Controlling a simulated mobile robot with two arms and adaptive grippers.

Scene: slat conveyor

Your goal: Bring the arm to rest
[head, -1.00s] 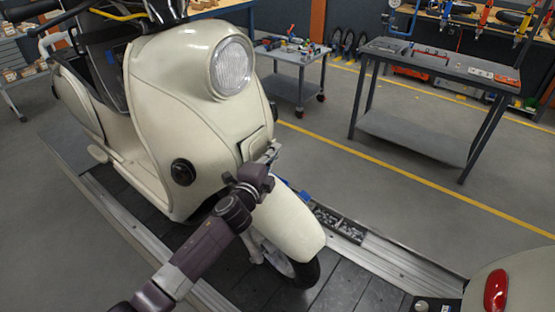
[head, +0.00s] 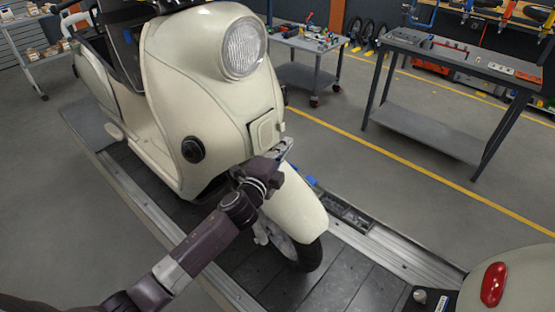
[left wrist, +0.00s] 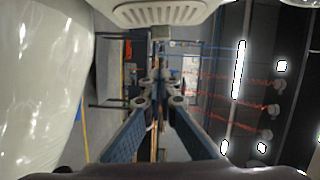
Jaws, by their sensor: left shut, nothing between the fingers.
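My left arm reaches in from the lower left of the head view. Its left gripper (head: 284,149) is in front of the cream scooter (head: 165,85), between the front panel and the front fender (head: 298,208). In the left wrist view the gripper's two blue-padded fingers (left wrist: 160,82) converge at the tips, shut with nothing between them. A pale scooter panel (left wrist: 40,80) fills the left of that view. Whether the gripper touches the scooter I cannot tell. My right gripper is not in view.
The scooter stands on the dark slat conveyor (head: 335,288) with metal side rails. Another cream body with a red light (head: 494,284) is at the lower right. A grey workbench (head: 430,145) and a small tool cart (head: 308,75) stand behind, across open floor with a yellow line.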

